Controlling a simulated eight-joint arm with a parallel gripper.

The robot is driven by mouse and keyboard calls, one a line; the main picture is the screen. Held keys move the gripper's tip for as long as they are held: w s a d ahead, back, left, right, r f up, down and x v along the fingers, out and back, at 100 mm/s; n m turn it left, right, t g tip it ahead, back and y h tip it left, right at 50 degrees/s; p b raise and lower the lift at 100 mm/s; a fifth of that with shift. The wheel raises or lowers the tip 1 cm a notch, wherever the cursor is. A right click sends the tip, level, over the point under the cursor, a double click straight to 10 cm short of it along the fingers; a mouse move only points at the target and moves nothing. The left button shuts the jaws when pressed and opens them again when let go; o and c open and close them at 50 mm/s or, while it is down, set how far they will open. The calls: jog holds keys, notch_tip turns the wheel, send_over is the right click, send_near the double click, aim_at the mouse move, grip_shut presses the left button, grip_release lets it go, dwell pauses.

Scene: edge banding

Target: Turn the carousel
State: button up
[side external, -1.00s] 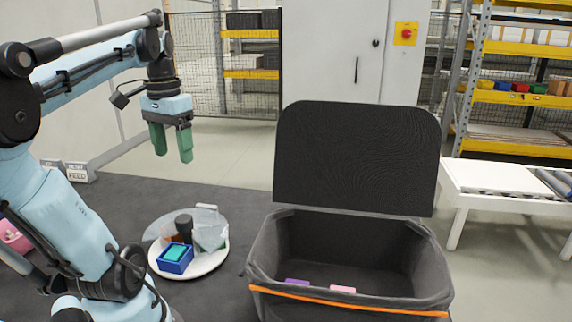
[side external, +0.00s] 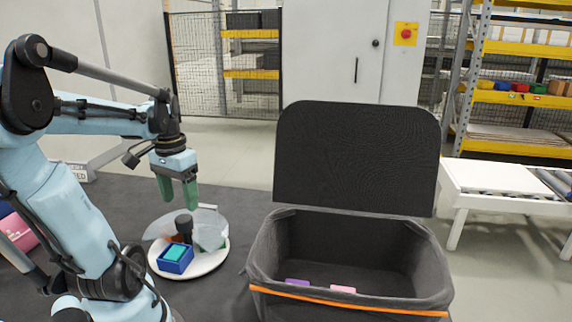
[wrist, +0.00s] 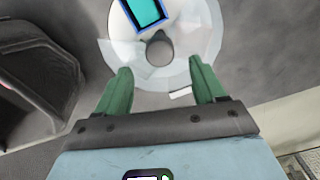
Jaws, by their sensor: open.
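The carousel (side external: 212,264) is a round white turntable on the dark mat, left of the bin. It carries a blue box (side external: 174,260) with a teal inside, a dark upright knob or post (side external: 184,226) and a clear panel (side external: 210,236). An orange-brown piece shows behind the post. My gripper (side external: 178,208) has green fingers pointing down, a little above the post. In the wrist view, the fingers of my gripper (wrist: 161,82) are spread, with the carousel (wrist: 185,70) and the grey post (wrist: 159,50) beyond them. Nothing is between the fingers.
A large dark fabric bin (side external: 350,292) with a raised lid (side external: 355,158) stands right of the carousel and holds a purple and a pink piece. A white conveyor table (side external: 490,178) is at the right. The mat behind the carousel is clear.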

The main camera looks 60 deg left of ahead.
aim_at(183, 218)
jog(key=shift+f, duration=2.8)
grip_shut()
